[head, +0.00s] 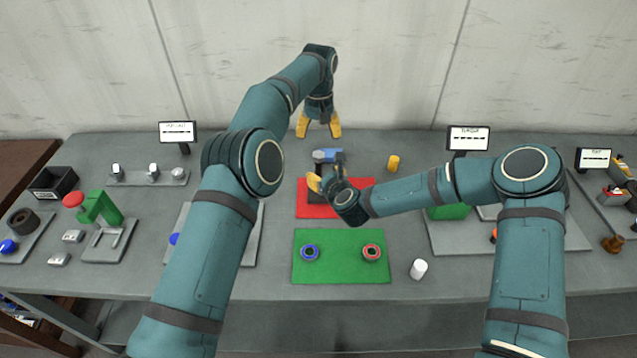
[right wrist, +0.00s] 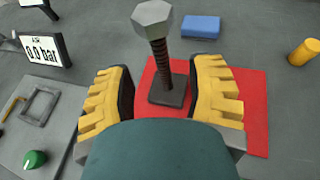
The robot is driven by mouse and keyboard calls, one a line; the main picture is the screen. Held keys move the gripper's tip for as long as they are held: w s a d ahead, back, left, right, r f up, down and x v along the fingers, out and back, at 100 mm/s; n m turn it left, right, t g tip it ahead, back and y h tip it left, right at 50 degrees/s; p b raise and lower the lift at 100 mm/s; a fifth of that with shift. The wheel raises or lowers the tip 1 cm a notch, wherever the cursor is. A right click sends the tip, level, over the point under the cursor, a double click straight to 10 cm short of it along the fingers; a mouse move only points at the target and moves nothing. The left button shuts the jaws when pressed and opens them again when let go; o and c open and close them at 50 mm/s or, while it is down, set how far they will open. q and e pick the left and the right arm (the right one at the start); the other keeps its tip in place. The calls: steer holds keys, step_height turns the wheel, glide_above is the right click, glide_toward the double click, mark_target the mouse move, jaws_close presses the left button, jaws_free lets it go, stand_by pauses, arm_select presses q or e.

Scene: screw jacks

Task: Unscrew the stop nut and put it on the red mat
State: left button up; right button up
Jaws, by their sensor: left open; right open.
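A screw jack with a dark threaded rod (right wrist: 160,62) stands upright on a small dark base on the red mat (head: 363,184). A grey hexagonal nut (right wrist: 152,17) sits at the top of the rod; it also shows in the head view (head: 318,156). My right gripper (right wrist: 163,72) is open and empty, its yellow fingers appearing either side of the lower rod and base in the right wrist view; contact is not visible. My left gripper (head: 319,129) is open and empty, pointing down behind the mat. My right gripper hides part of the jack in the head view.
A blue block (right wrist: 200,27) lies behind the jack, with a yellow cylinder (head: 393,163) to its right. A green mat (head: 340,273) in front holds a blue ring (head: 309,253) and a red ring (head: 372,252). A white cylinder (head: 418,269) stands beside it.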

mark_target(320, 169)
steer(key=shift+x, duration=3.15)
steer(key=shift+o, duration=0.2)
jaws_close()
